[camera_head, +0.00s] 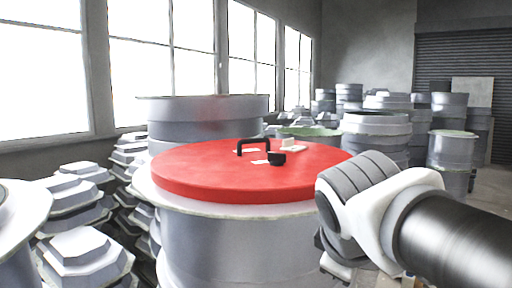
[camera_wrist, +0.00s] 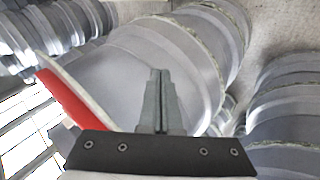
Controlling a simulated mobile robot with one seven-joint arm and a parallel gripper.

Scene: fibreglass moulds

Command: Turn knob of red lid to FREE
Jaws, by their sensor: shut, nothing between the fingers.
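The round red lid (camera_head: 220,178) lies flat on top of a large grey drum-like mould (camera_head: 230,240) in the head view. On it are a black bar handle (camera_head: 252,142), a small black knob (camera_head: 277,158) with a white label by it, and a white block (camera_head: 293,145). The knob's setting is too small to read. My gripper in the wrist view (camera_wrist: 160,74) is shut and empty, its fingers together. It is off to the right of the lid, apart from it. The lid's red edge (camera_wrist: 68,97) shows at the left of the wrist view; the knob is not seen there.
Stacked grey moulds (camera_head: 78,250) stand close on the left. A wide grey mould (camera_head: 205,112) stands behind the lid, and more moulds (camera_head: 375,130) stand behind on the right. Windows line the left wall; a dark shutter (camera_head: 465,65) is at the back right. Air above the lid is clear.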

